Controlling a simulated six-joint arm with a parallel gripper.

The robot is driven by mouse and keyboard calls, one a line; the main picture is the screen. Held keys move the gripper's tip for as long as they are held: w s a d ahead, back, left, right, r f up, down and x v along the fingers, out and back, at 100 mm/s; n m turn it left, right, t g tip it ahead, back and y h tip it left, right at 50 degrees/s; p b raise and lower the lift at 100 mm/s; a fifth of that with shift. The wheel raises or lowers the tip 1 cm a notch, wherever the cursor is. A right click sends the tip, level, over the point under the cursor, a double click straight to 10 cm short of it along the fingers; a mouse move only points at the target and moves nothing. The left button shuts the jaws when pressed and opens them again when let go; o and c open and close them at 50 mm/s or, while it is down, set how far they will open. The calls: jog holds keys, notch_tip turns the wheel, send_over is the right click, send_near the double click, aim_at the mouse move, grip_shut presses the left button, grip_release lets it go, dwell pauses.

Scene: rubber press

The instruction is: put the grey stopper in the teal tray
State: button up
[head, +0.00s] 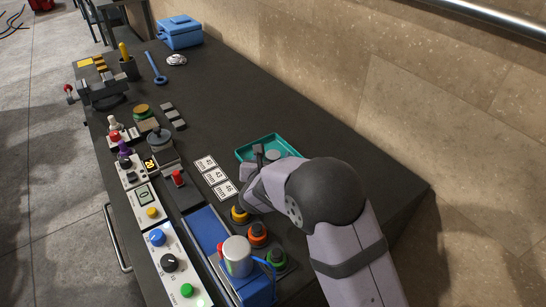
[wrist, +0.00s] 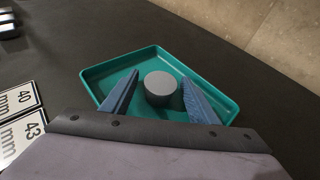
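The grey stopper (wrist: 160,86) is a short cylinder standing upright inside the teal tray (wrist: 98,75) in the wrist view. In the head view the stopper (head: 273,155) shows within the tray (head: 290,144), partly hidden by my gripper. My gripper (wrist: 160,77) has its two blue fingers apart, one on each side of the stopper. There is a clear gap at the left finger; the right finger is close to the stopper, and I cannot tell whether it touches. The gripper body hides the tray's near side.
Size cards (head: 214,177) lie left of the tray. Yellow, orange and green knobbed pieces (head: 258,234) stand in front of it. A blue press with a metal cylinder (head: 237,256) and control boxes (head: 151,200) line the left side. The back middle of the bench is clear.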

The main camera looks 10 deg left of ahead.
aim_at(272, 158)
jog(key=shift+r, duration=0.1)
jog(key=shift+r+p, duration=0.15)
jog(key=shift+p, duration=0.15)
jog(key=shift+s, duration=0.3)
jog(key=shift+b+v, duration=1)
jog(key=shift+v, duration=2.45)
